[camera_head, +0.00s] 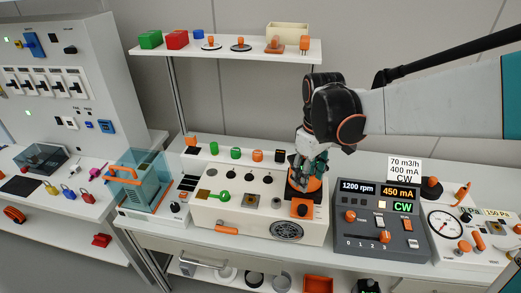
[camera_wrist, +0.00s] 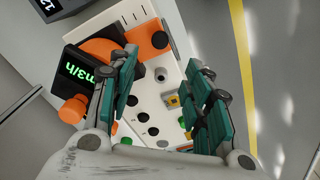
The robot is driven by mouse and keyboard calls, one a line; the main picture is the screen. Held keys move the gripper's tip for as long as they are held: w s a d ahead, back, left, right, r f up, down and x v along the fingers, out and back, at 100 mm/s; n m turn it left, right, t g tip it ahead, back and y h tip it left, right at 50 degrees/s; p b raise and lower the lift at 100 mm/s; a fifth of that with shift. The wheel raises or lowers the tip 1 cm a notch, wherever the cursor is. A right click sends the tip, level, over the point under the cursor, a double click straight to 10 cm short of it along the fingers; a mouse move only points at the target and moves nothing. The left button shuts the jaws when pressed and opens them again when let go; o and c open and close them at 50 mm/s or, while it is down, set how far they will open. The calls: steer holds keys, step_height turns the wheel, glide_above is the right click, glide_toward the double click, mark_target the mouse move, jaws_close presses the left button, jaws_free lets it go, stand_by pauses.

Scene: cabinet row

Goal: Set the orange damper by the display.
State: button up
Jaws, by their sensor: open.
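My gripper (camera_head: 306,172) is above the right end of the white fan box (camera_head: 253,221). In the wrist view its teal fingers (camera_wrist: 168,100) are apart with nothing between them. An orange rounded part (camera_head: 314,184), which looks like the damper, is partly hidden by my gripper; in the wrist view this orange part (camera_wrist: 101,48) is behind the left finger. Beside it is a black display (camera_wrist: 82,70) with green "m3/h"; its number cannot be read. An orange knob (camera_wrist: 72,110) is at the display's edge. A sign (camera_head: 404,170) reads 70 m3/h, 400 mA, CW.
A grey console (camera_head: 377,222) to the right shows 1200 rpm, 450 mA and CW. An orange block with a black knob (camera_head: 302,208) is on the box near my gripper. Coloured caps (camera_head: 237,153) stand behind the box. A shelf (camera_head: 225,52) is above.

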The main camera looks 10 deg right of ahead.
mark_target(302, 207)
steer(key=f+b, duration=0.1)
steer(key=f, duration=0.3)
steer(key=f+b, duration=0.2)
steer(key=f, duration=0.3)
steer(key=f+b, duration=0.1)
steer(key=f, duration=0.4)
steer(key=shift+w+f+b, duration=0.2)
steer(key=shift+w+b, duration=0.05)
steer(key=shift+b, duration=0.05)
